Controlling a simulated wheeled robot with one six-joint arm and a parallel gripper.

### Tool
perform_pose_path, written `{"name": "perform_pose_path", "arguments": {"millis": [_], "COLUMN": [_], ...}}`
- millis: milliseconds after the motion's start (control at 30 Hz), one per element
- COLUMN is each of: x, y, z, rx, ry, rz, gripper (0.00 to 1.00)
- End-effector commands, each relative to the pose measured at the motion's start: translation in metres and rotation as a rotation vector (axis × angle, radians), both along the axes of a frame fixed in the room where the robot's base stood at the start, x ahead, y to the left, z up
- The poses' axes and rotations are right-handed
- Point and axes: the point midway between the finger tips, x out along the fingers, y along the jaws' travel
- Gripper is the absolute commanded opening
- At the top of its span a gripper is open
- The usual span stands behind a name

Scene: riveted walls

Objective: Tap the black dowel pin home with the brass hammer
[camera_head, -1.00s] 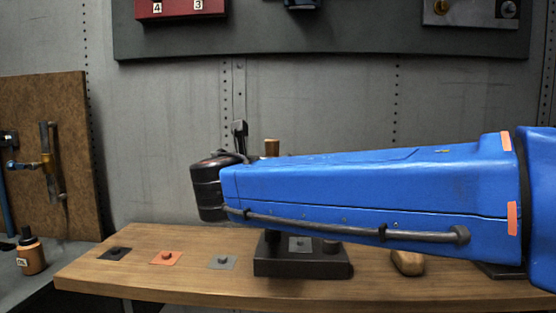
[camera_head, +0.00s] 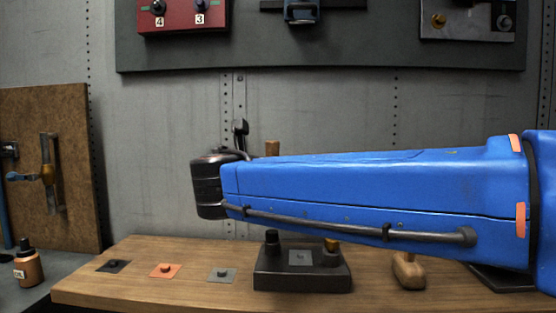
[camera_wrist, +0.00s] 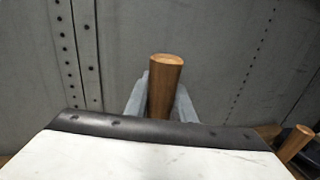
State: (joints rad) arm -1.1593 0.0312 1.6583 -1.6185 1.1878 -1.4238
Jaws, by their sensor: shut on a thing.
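My gripper (camera_wrist: 160,100) is shut on an upright wooden handle, which I take to be the hammer's (camera_wrist: 165,75). In the head view its top (camera_head: 272,147) shows above my blue arm. The arm hides the fingers and lower handle. A dark block (camera_head: 302,280) stands on the bench below my arm. A black pin (camera_head: 272,238) stands upright at its left end. A small brass piece (camera_head: 331,244) shows above the dark boss at its right end. I cannot tell whether it is the hammer head or touches the boss.
Black (camera_head: 114,266), orange (camera_head: 165,271) and grey (camera_head: 221,275) pads lie on the wooden bench (camera_head: 130,287) to the left. A wooden-handled object (camera_head: 408,272) stands right of the block. An orange bottle (camera_head: 28,268) is far left. A panel with fittings hangs above.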

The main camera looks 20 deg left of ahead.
Motion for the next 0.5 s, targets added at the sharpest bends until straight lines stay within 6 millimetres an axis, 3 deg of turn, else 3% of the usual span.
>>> {"name": "perform_pose_path", "arguments": {"millis": [200, 500], "x": [0.000, 0.000], "y": [0.000, 0.000], "z": [-0.028, -0.031], "rx": [-0.001, -0.001], "ry": [-0.001, 0.001], "rz": [0.000, 0.000], "gripper": [0.00, 0.00]}}
